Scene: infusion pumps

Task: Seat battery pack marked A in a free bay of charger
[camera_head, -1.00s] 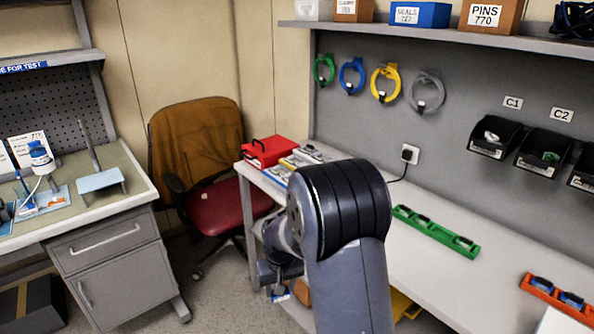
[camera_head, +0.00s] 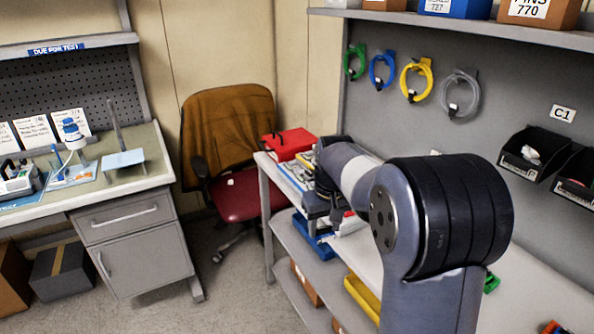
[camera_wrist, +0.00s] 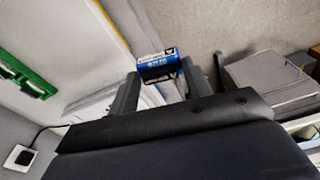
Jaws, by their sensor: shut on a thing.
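My gripper (camera_wrist: 160,85) is shut on a small blue battery pack (camera_wrist: 158,64) with a white-lettered label, held between the two grey fingers in the wrist view. The lettering is too small to read, so I cannot tell its mark. In the head view my gripper (camera_head: 322,205) hangs at the front edge of the long bench, near its far left end; the pack cannot be made out there. Flat white, yellow and blue items (camera_head: 292,172) lie on the bench beside the gripper. I cannot tell which thing is the charger; my arm hides part of the bench.
A red case (camera_head: 288,143) stands at the bench's far end. A green rack (camera_wrist: 22,72) lies on the bench. Below are a blue bin (camera_head: 312,238) and a yellow bin (camera_head: 360,296).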

